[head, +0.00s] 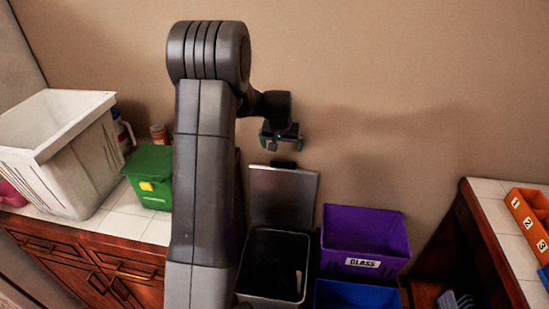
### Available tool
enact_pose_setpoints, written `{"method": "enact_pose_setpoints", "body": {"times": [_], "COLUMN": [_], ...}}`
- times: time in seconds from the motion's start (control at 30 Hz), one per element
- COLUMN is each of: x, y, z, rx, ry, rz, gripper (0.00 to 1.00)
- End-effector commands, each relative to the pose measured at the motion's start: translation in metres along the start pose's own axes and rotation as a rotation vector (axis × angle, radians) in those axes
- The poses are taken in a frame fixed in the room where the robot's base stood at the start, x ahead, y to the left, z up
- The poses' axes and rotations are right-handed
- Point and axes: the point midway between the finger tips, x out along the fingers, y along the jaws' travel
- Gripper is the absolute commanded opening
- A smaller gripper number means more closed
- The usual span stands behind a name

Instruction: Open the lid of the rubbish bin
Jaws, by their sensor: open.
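The rubbish bin (301,272) stands on the floor between the counters, partly hidden on its left by my arm. Its grey lid (284,197) is raised upright at the back, against the wall side, and the dark inside of the bin shows. My gripper (281,148) is above the lid's top edge, close to the wall. Its jaws are open and nothing shows between them. A small dark piece sits at the lid's top edge just below the gripper; whether they touch I cannot tell.
A purple bin labelled GLASS (364,238) and a blue bin (355,295) stand right of the rubbish bin. The left counter holds a white crate (78,165) and a green box (150,177). An orange numbered box (530,224) sits on the right counter (490,215).

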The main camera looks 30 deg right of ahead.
Motion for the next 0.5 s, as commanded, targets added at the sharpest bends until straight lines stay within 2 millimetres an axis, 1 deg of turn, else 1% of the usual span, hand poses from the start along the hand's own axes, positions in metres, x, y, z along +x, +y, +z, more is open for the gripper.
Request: {"method": "enact_pose_setpoints", "body": {"times": [0.5], "x": [0.083], "y": [-0.001], "z": [0.001], "rx": [-0.001], "ry": [-0.003], "rz": [0.000], "gripper": [1.00]}}
